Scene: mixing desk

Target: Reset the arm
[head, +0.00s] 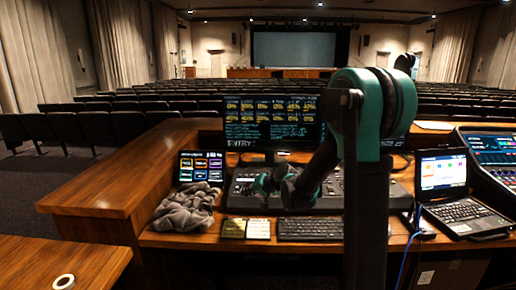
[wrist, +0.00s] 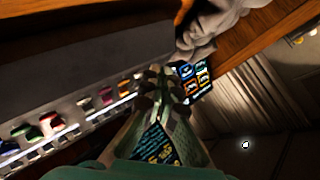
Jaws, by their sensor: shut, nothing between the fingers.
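My arm (head: 378,120) rises in front of the desk in the head view, bent at a dark and teal joint, with its forearm slanting down to the left. My gripper (head: 264,184) is at its lower end, over or just in front of the mixing console (head: 330,190), left of the desk's middle. In the wrist view my gripper (wrist: 168,88) has its fingers together, with nothing seen between them. The console (wrist: 75,115) with its coloured keys lies beside the fingers there. Whether the gripper touches the console cannot be told.
A large monitor (head: 268,122) stands behind the gripper. A small screen (head: 200,168), a crumpled grey cloth (head: 187,208) and a keyboard (head: 310,229) are close by. A laptop (head: 450,195) is at right. The wooden ledge (head: 110,195) at left is mostly bare.

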